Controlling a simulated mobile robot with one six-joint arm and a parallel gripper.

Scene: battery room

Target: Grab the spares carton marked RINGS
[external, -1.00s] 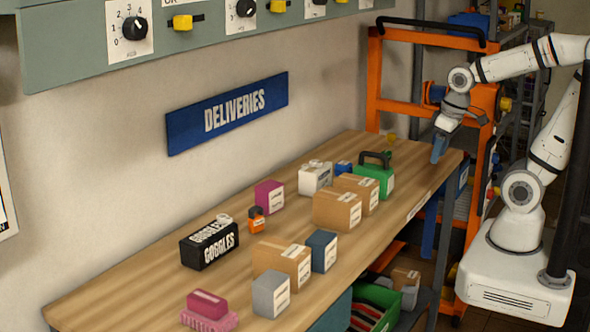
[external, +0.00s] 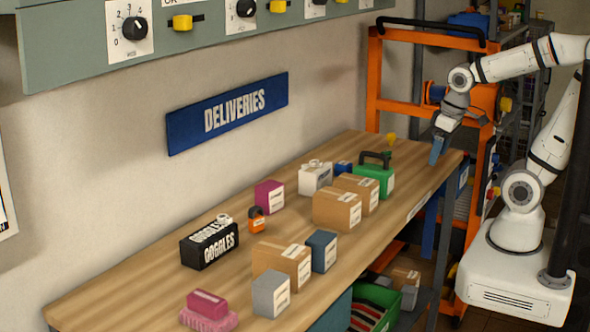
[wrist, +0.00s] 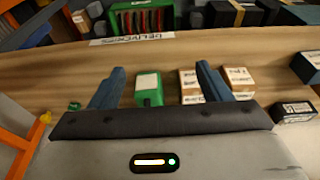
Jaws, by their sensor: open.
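Three brown cardboard cartons stand on the wooden bench: one near the middle (external: 336,210), one just behind it (external: 357,190), one closer to the front (external: 280,259). Their labels are too small to read, so I cannot tell which is marked RINGS. My gripper (external: 437,150) is above the bench's far right end, apart from all cartons. In the wrist view its two blue fingers (wrist: 160,68) are spread with nothing held. Two brown cartons show there, one (wrist: 191,83) partly behind the right finger and one (wrist: 239,80) to its right.
A green case with a black handle (external: 374,178) stands beside the cartons, nearest my gripper. A white box (external: 315,178), magenta box (external: 269,195), black GOGGLES box (external: 209,246), dark blue box (external: 322,251) and grey box (external: 270,294) share the bench. An orange frame (external: 373,90) stands beyond it.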

